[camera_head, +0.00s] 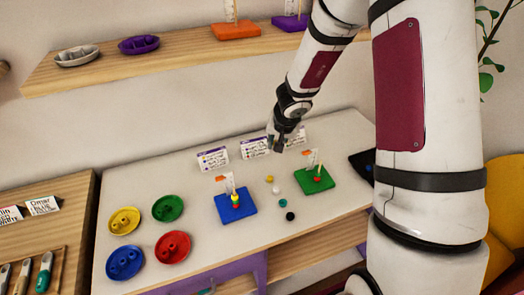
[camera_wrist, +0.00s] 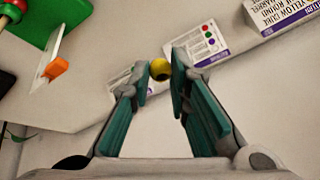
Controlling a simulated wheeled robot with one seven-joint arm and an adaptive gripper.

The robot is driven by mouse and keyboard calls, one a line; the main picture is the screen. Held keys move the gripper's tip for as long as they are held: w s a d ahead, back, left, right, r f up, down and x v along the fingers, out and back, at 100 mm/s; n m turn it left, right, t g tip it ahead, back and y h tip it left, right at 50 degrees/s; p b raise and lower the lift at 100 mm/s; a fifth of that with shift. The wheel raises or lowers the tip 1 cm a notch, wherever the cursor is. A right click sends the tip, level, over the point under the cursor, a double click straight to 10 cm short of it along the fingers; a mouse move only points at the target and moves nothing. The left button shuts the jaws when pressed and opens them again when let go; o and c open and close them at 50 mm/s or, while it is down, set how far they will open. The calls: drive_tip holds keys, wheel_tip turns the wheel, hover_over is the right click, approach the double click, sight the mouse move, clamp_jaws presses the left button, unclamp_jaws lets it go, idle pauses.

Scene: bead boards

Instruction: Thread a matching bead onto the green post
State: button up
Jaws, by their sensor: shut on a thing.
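My gripper (camera_head: 277,143) is above the back of the white table, left of and behind the green board (camera_head: 328,184). In the wrist view its teal fingertips (camera_wrist: 159,77) are shut on a yellow bead (camera_wrist: 160,69) with a dark hole showing. The green board has an upright post (camera_head: 319,168) with a red bead (camera_head: 317,180) low on it, and an orange-flagged gauge beside it. In the wrist view the green board (camera_wrist: 62,12) is at the top left, apart from the held bead. The held bead cannot be made out in the head view.
A blue board (camera_head: 246,209) with a beaded post stands left of the green one. Loose beads, including a white one (camera_head: 277,190) and a black one (camera_head: 290,216), lie between and in front. Coloured dishes (camera_head: 168,208) are at left. Printed cards (camera_head: 213,159) stand behind.

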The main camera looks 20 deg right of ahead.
drive_tip(key=s+d+r+m+g+h+p, duration=0.35)
drive_tip(key=s+d+r+m+p, duration=0.2)
drive_tip(key=s+d+m, duration=0.55)
drive_tip(key=shift+m+t, duration=0.25)
drive_tip(key=shift+m, duration=0.05)
drive_tip(key=shift+w+a+f+b, duration=0.15)
drive_tip(key=shift+f+b, duration=0.15)
drive_tip(key=shift+f, duration=0.45)
drive_tip(key=shift+w+a+f+b, duration=0.2)
drive_tip(key=shift+f+b, duration=0.1)
drive_tip(key=shift+f, duration=0.45)
drive_tip(key=shift+w+a+f+b, duration=0.15)
drive_tip(key=shift+f+b, duration=0.15)
drive_tip(key=shift+f, duration=0.45)
drive_tip(key=shift+f, duration=0.8)
drive_tip(key=shift+f+b, duration=0.3)
drive_tip(key=shift+f, duration=0.05)
drive_tip(key=shift+f, duration=0.5)
drive_tip(key=o, duration=0.8)
drive_tip(key=shift+o, duration=0.2)
